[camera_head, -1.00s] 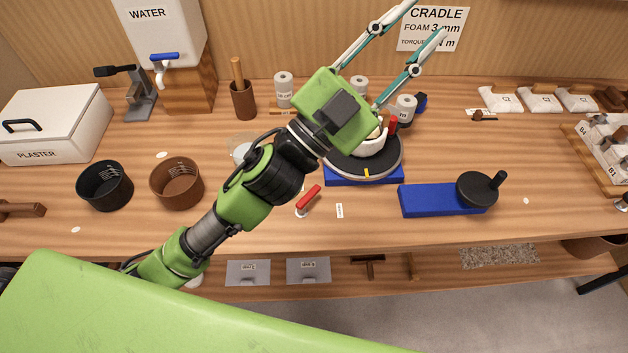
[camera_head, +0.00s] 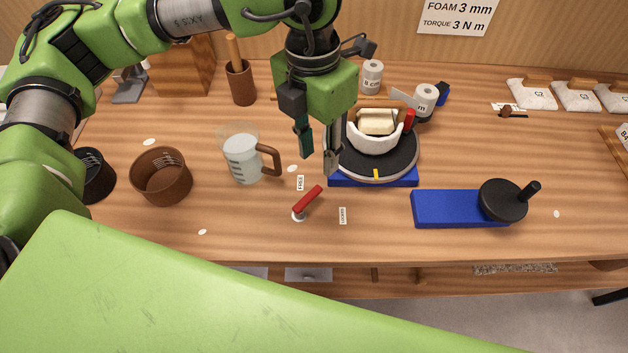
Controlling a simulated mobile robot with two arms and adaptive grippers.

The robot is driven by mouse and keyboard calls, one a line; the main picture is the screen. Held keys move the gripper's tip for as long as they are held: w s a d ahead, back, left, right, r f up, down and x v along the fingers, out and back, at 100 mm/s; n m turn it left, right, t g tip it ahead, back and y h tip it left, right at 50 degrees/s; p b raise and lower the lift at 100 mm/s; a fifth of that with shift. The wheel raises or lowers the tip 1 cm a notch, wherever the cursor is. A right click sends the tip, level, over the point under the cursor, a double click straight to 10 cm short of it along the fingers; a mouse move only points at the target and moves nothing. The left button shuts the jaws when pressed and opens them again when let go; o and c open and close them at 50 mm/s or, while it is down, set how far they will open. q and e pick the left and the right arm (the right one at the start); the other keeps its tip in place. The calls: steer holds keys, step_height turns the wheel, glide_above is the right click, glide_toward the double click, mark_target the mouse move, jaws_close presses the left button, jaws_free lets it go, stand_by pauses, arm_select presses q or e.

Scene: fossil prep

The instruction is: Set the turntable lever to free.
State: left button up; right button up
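The turntable lever (camera_head: 310,201) has a red handle on a pale pivot and lies on the bench front. Its handle points up and right, between a FREE label (camera_head: 300,183) and a second small label (camera_head: 342,215) that I cannot read surely. The turntable (camera_head: 405,164) is a black disc with a yellow mark on a blue base, behind and right of the lever. My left gripper (camera_head: 318,154) points down, fingers apart and empty, behind the lever and left of the turntable. It looks clear of the lever. My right gripper is out of view.
A white cradle (camera_head: 372,143) with a pale block stands on the turntable. A measuring jug (camera_head: 242,160) and brown pot (camera_head: 161,180) are to the left. A blue block with a black crank wheel (camera_head: 500,203) is to the right. Bench room around the lever is clear.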

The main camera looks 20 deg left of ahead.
mark_target(311, 194)
arm_select(q)
steer(key=shift+y, duration=0.3)
steer(key=f+p, duration=0.1)
steer(key=f, duration=0.3)
steer(key=a+f+p, duration=0.1)
steer(key=f, duration=0.3)
steer(key=f+p, duration=0.1)
steer(key=f, duration=0.3)
steer(key=shift+w+a+p, duration=0.25)
steer(key=shift+p, duration=0.15)
steer(key=shift+f, duration=0.75)
jaws_close()
